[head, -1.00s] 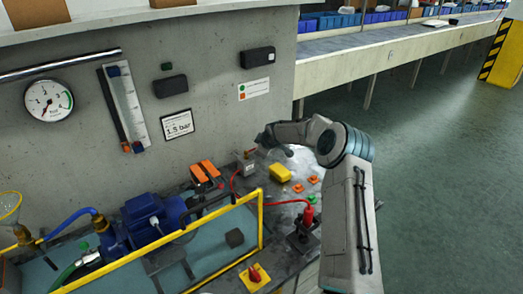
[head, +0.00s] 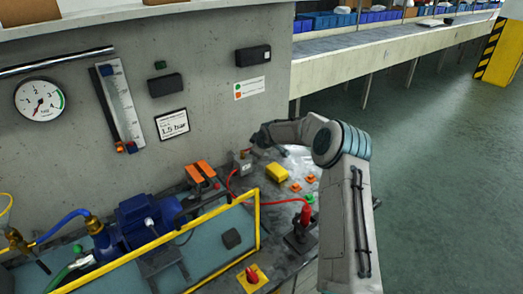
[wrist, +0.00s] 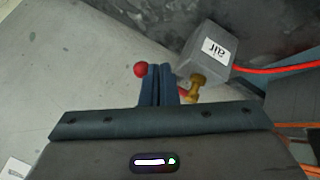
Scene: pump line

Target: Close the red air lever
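The red air lever shows in the wrist view as a red ball knob (wrist: 141,69) just left of my fingertips, with a bit of red to their right at a brass fitting (wrist: 196,84). My fingers hide the part between. The fitting sits on a grey box labelled "air" (wrist: 204,48), which also stands near the wall in the head view (head: 243,163). My gripper (wrist: 157,70) has its two fingers close together, seemingly shut, across the lever. I cannot tell whether they touch it. No lever is clearly gripped between them.
A red hose (wrist: 275,69) leaves the box. On the bench are a yellow block (head: 277,173), orange-topped parts (head: 200,172), a red-handled device (head: 302,228) and a yellow-framed pump station (head: 258,222). The concrete wall (head: 215,80) is close behind the box.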

